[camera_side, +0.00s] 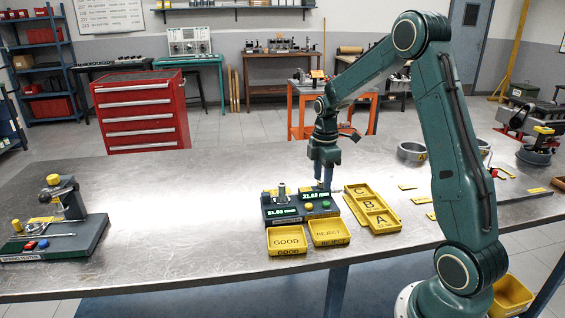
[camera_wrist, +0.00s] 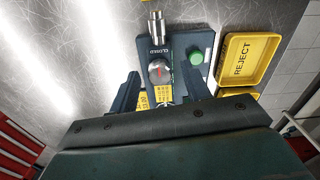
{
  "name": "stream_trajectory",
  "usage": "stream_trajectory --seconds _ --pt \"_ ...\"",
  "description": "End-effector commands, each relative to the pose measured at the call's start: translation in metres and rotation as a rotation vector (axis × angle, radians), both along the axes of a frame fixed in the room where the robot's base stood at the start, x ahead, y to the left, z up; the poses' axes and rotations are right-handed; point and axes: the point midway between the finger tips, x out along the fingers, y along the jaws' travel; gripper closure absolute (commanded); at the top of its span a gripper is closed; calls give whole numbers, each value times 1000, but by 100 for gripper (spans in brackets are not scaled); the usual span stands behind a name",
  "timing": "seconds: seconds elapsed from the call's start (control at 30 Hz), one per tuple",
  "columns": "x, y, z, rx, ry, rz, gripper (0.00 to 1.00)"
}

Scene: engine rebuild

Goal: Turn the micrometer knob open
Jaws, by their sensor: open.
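The micrometer knob (camera_wrist: 160,72) is a round grey dial with a red mark, on a dark panel (camera_wrist: 172,45). A "CLOSED" label is printed beside it. My gripper (camera_wrist: 160,76) is open. In the wrist view its dark fingers appear on either side of the knob, with gaps visible. I cannot tell whether the fingertips are level with it or above. In the side view my gripper (camera_side: 325,186) points down over the gauge station (camera_side: 300,213), whose displays read about 21.02 mm. The knob is not clearly visible there.
A green button (camera_wrist: 196,57) and a metal post (camera_wrist: 156,28) stand close to the knob. Yellow GOOD (camera_side: 287,241) and REJECT (camera_side: 329,233) trays lie in front of the station. A yellow A/B/C tray (camera_side: 372,209) is to its right.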

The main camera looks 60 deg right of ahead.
Motion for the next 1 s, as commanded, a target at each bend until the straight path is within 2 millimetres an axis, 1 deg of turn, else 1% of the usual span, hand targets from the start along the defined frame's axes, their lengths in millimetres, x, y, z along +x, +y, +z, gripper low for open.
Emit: stream_trajectory --seconds 0.13,0.27,0.3,0.37,0.73,1.0 --pt "0 0 0 0 0 0 52" --pt "0 0 0 0 0 0 78" --pt "0 0 0 1 1 0 86" --pt "0 0 0 1 1 0 97" --pt "0 0 0 1 1 -34 97" --pt "0 0 0 -1 1 -162 97"
